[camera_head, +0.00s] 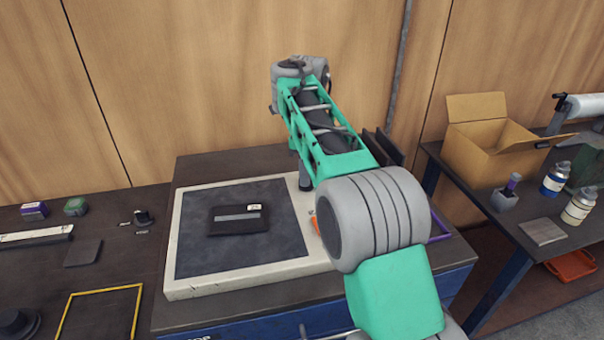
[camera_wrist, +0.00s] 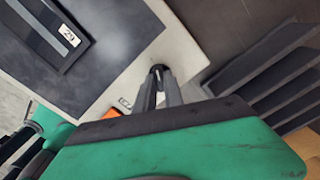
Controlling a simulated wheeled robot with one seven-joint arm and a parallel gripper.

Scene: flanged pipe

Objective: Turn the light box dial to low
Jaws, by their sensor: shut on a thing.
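The light box (camera_head: 182,275) is a pale-framed slab with a dark grey panel, lying on the bench; its pale rim also shows in the wrist view (camera_wrist: 128,78). My gripper (camera_wrist: 158,72) is over the box's right-hand border and points down. Its fingers are shut on a small dark round thing at their tips, which looks like the dial, mostly hidden by the fingers. A small pale label (camera_wrist: 124,102) lies beside the fingers. In the head view my gripper (camera_head: 305,187) is partly hidden by my arm. The dial's setting cannot be read.
A dark flat case (camera_head: 237,221) with a label lies on the panel. An orange thing (camera_wrist: 112,114) is close to the fingers. Dark upright slats (camera_wrist: 275,75) stand beside the box. An open carton (camera_head: 490,150) stands right.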

